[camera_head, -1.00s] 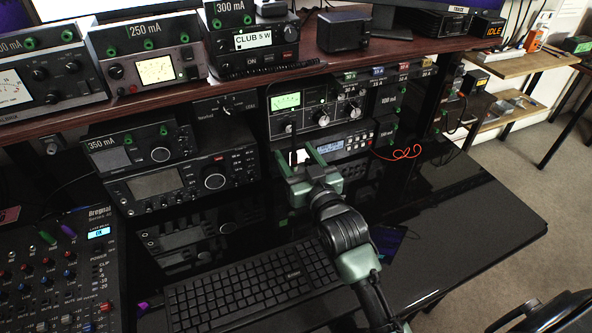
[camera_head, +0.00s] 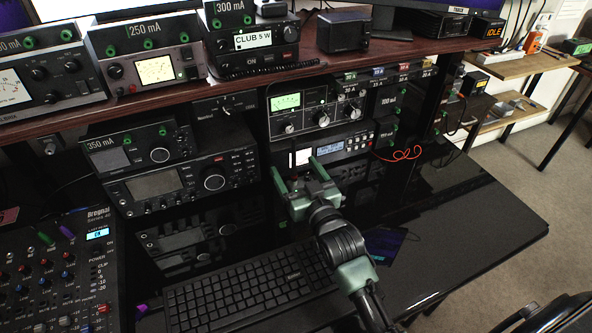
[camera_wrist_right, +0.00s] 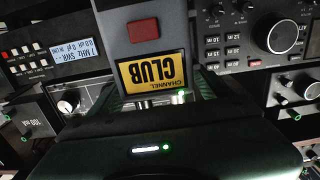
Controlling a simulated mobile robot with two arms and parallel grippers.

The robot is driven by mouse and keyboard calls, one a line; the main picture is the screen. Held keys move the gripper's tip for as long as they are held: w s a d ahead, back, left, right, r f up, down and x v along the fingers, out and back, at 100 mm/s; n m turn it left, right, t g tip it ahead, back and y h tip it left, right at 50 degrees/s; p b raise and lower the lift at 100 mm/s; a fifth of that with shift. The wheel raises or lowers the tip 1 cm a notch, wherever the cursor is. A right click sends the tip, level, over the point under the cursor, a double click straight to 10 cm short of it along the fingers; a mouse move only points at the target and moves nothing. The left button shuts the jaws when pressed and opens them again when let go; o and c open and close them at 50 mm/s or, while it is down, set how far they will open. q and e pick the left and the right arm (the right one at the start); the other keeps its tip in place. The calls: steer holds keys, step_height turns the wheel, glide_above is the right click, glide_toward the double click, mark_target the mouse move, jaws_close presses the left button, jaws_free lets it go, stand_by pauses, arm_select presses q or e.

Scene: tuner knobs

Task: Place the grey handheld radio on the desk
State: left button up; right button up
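The grey handheld radio (camera_wrist_right: 148,62) appears upside down in the right wrist view, with a red button and a yellow "CHANNEL CLUB" label. My right gripper (camera_wrist_right: 160,92) is open, with one green finger on each side of the label's level. In the head view, my right gripper (camera_head: 298,172) is in front of the rack, its fingers apart. A small pale screen, likely the radio's (camera_head: 302,157), shows just beyond the fingertips. Most of the radio is dark there, and I cannot tell whether its base touches the black desk (camera_head: 470,225). My left gripper is out of view.
A keyboard (camera_head: 250,287) lies in front of the stacked radios, and a mixer (camera_head: 60,275) is at the left. A tuner (camera_head: 318,108) and a wide radio (camera_head: 345,148) stand close behind my right gripper. A red cable (camera_head: 400,155) lies to the right. The desk's right side is clear.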

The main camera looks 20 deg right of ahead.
steer(key=shift+r, duration=0.2)
steer(key=s+p, duration=0.4)
steer(key=s, duration=0.8)
steer(key=shift+d, duration=0.15)
